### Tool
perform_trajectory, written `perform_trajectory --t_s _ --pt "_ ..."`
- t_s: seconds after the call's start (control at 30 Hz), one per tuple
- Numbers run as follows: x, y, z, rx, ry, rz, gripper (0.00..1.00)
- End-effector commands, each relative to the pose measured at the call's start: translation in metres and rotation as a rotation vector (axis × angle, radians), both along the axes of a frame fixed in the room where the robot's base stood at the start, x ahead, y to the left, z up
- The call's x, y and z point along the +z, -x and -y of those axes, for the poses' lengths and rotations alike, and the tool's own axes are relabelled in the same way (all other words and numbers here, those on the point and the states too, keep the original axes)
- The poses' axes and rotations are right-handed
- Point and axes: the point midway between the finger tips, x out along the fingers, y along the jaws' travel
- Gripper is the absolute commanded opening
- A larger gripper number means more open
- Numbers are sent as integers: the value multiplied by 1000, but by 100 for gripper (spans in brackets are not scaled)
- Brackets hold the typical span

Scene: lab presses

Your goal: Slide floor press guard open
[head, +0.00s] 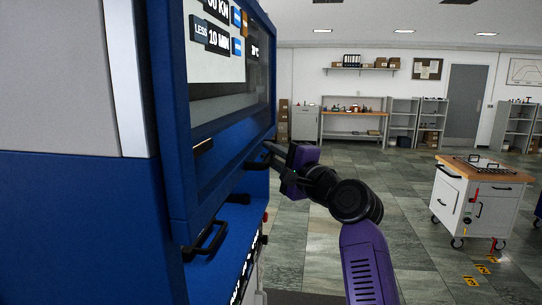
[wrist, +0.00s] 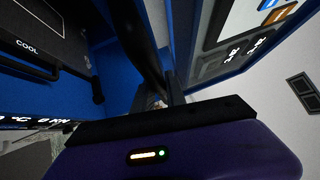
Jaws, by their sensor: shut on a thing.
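The floor press fills the left of the head view, with a grey and blue body (head: 70,215). Its guard (head: 178,125) is a blue frame around a large dark window with labels on it. My gripper (head: 272,155) is at the guard's lower right edge, shut on the black guard handle (head: 255,164). In the wrist view the handle is a dark bar (wrist: 142,45) running up from the jaws (wrist: 160,92). The fingertips are dark and partly hidden there. How far the guard stands open cannot be told.
A white wheeled cabinet with a wooden top (head: 480,175) stands at the right. A workbench (head: 352,114) and shelves are along the far wall.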

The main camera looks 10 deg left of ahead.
Motion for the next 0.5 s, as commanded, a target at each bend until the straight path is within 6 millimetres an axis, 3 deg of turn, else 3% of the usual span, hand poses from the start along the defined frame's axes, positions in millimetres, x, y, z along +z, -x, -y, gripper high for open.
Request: perform_trajectory --t_s 0.07,0.1,0.17,0.5 --pt "4 0 2 -3 -4 5 0" --pt "4 0 2 -4 -4 5 24" --pt "3 0 2 -3 -4 5 36" --pt "0 1 1 -1 -1 1 38"
